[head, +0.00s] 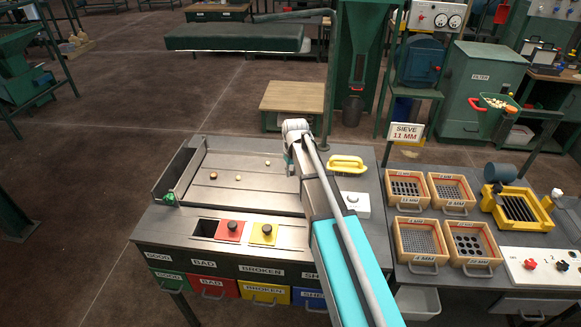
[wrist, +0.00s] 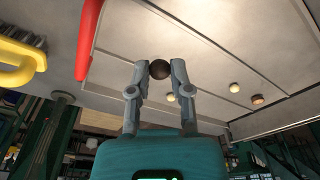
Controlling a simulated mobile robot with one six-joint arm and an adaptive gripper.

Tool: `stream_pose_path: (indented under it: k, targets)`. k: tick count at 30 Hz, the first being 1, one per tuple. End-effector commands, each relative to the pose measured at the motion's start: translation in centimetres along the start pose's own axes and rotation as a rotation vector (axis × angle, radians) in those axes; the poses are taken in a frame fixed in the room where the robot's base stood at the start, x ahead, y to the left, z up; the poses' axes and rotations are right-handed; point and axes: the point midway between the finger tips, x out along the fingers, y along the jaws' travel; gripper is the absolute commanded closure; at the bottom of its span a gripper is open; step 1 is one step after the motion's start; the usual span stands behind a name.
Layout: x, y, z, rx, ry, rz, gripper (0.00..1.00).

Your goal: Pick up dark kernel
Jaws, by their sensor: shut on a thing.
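The dark kernel (wrist: 160,69) is a small dark brown ball between my two fingertips in the wrist view. My gripper (wrist: 159,71) is shut on it, with one finger on each side. Behind it is the bare metal of the sorting tray (wrist: 120,50); I cannot tell whether the kernel touches the tray. In the head view my arm hides the kernel and my fingertips. The tray (head: 230,205) lies on the workbench there.
Pale kernels (head: 213,176) and a browner one (head: 238,178) lie loose on the tray. A yellow brush (head: 346,162) lies right of my arm. Red (head: 230,231) and yellow (head: 264,234) plates with black knobs sit in front. Sieve boxes (head: 407,188) stand on the right table.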

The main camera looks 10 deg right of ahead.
Motion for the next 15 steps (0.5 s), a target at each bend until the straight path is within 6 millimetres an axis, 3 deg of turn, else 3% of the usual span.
stream_pose_path:
  k: [1, 6, 15]
  targets:
    - [-1.3, -0.2, 0.6, 0.000, 0.000, 0.000, 0.86]
    - [-3.2, -0.9, 4.1, 0.000, 0.000, 0.000, 0.86]
    - [-5.3, -1.7, 7.8, 0.000, 0.000, 0.000, 0.86]
